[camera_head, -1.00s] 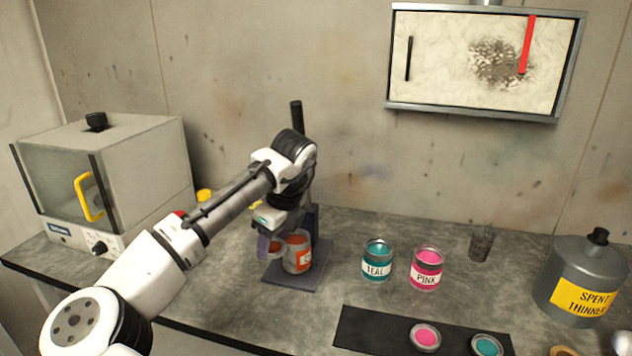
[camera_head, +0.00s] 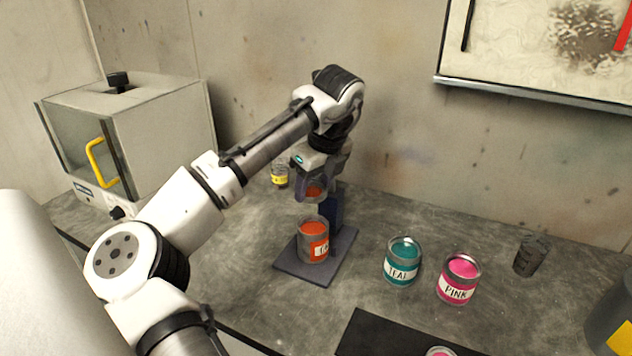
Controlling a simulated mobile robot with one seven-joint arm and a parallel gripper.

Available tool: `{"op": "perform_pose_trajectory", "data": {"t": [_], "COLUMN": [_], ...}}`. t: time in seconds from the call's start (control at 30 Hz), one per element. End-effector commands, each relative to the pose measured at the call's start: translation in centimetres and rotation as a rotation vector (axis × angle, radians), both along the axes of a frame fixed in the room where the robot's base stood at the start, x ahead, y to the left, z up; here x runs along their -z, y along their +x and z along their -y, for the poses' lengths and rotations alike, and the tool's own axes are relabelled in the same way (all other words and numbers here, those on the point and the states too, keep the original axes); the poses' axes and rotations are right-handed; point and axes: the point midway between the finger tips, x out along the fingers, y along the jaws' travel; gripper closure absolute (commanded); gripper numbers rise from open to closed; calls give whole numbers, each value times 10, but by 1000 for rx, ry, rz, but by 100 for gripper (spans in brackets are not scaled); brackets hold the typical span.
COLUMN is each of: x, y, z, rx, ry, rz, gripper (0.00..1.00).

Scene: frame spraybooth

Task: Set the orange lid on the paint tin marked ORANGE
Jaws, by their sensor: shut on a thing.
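The orange paint tin (camera_head: 312,250) stands upright and open on a dark square plate (camera_head: 291,268), with orange paint showing inside. Only part of its orange and white label faces me, so I cannot read the whole word. My gripper (camera_head: 313,188) points down and is shut on the orange lid (camera_head: 315,191). The lid is held above and apart from the tin, roughly over its back rim. The fingers hide part of the lid, and its exact tilt is unclear.
A dark blue upright (camera_head: 333,210) rises behind the tin. Teal (camera_head: 402,263) and pink (camera_head: 459,280) tins stand to the right, with a dark mesh cup (camera_head: 530,256) beyond. A yellow-labelled tin (camera_head: 280,178) is behind my gripper. A cabinet (camera_head: 150,130) stands left.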

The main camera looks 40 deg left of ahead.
Motion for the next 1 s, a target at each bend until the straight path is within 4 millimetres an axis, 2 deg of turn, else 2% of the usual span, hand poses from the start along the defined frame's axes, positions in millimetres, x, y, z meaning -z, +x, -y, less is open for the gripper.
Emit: {"op": "perform_pose_trajectory", "data": {"t": [0.2,1.0], "x": [-3,66], "y": [0,0], "z": [1,0], "rx": [6,4], "ry": [1,2], "rz": [2,0], "gripper": [67,67]}}
